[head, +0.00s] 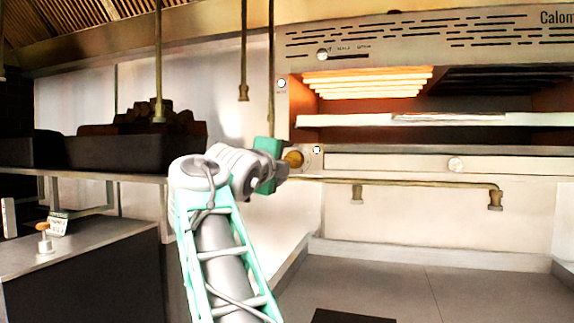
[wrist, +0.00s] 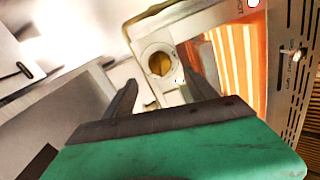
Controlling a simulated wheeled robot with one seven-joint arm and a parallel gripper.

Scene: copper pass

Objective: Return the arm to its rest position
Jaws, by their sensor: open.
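My arm reaches up from the bottom of the head view, bent at the elbow, with its green wrist part beside the heated unit. My gripper (wrist: 162,70) is open and empty in the wrist view, its two dark fingers apart. A round brass knob (wrist: 160,64) on the unit shows between the fingers. I cannot tell whether the fingers touch it. In the head view the knob (head: 294,159) is just right of my gripper (head: 284,166), partly covered by it.
The heated unit (head: 400,162) with glowing bars (head: 368,82) fills the upper right. A brass rail (head: 420,182) runs below it. A dark tray (head: 115,153) stands on a shelf at left, above a counter (head: 75,243). A grey surface (head: 440,290) at lower right is mostly clear.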

